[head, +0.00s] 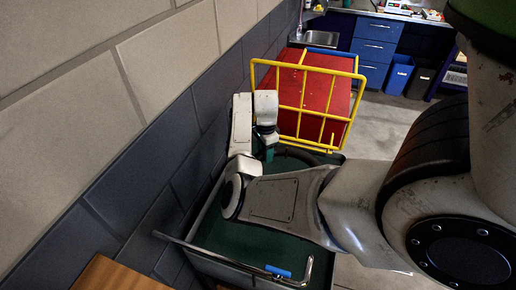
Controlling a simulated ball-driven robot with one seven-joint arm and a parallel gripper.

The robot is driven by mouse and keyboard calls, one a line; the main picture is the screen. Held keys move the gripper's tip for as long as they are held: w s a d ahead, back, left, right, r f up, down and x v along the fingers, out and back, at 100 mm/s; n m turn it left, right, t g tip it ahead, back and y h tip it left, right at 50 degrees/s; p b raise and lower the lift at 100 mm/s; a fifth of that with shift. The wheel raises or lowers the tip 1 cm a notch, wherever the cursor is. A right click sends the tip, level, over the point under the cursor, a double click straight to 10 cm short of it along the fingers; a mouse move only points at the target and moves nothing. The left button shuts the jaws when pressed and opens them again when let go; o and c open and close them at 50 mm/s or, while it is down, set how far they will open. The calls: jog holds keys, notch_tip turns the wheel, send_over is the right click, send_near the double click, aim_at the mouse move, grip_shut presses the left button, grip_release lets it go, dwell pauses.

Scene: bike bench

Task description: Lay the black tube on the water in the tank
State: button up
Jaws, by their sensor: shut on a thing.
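The tank (222,262) is a grey-rimmed basin against the dark wall, with dark green water (265,243) in it. My arm crosses over it and hides much of the water. My gripper (269,153) is small in the head view, pointing down over the tank's far part. It is shut on the black tube (312,146), which shows only as a thin dark curve to the right of the gripper, near the tank's far end. The rest of the tube is hidden, and I cannot tell whether it touches the water.
A yellow wire rack (305,70) with a red panel (316,112) stands just beyond the tank. A metal pipe with a blue handle (278,271) runs along the near rim. A wooden top (120,275) is at lower left. Blue drawers (374,48) and bins (397,76) stand farther back.

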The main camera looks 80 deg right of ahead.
jog(key=shift+d+f, duration=0.1)
jog(key=shift+f, duration=0.55)
notch_tip(320, 180, down, 12)
jog(key=b, duration=0.8)
jog(key=shift+r+b, duration=0.2)
jog(key=shift+b, duration=0.15)
jog(key=o, duration=1.2)
jog(key=shift+r, duration=0.1)
notch_tip(320, 180, up, 11)
jog(key=shift+d+f+b, duration=0.15)
jog(key=shift+b, duration=0.15)
